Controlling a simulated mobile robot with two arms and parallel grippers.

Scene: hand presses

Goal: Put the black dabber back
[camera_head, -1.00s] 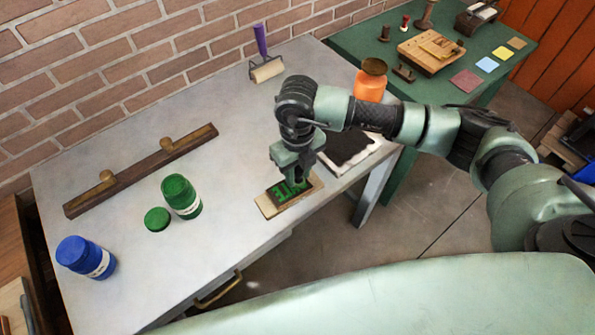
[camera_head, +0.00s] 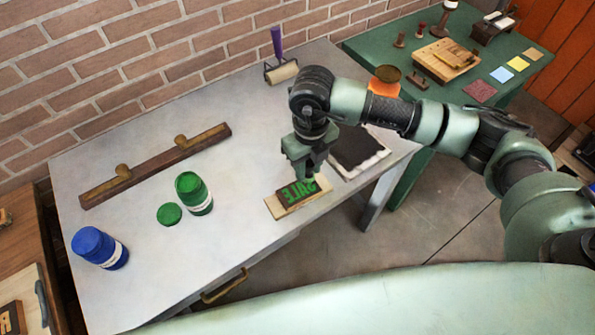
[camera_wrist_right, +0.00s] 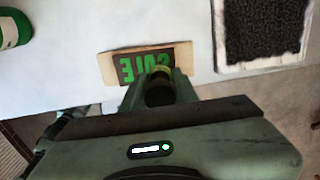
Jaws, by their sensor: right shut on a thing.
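My right gripper (camera_head: 309,176) is just above and behind the block of green mirrored letters (camera_head: 299,191), near the table's front edge. In the right wrist view, the right gripper (camera_wrist_right: 160,82) is shut on a dark round piece with a yellowish-green end, which looks like the black dabber (camera_wrist_right: 159,94). Most of it is hidden by the fingers. The letter block (camera_wrist_right: 146,66) lies beyond it on a pale board. A long dark wooden rack (camera_head: 155,165) with two rounded wooden knobs lies at the left back of the table. My left gripper is not in view.
A green jar (camera_head: 193,193) stands with a green disc (camera_head: 169,214) beside it; a blue jar (camera_head: 99,248) is front left. A roller (camera_head: 281,71) is at the back. A black pad (camera_head: 358,150) lies right of the block. Clear tabletop separates the jars and block.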

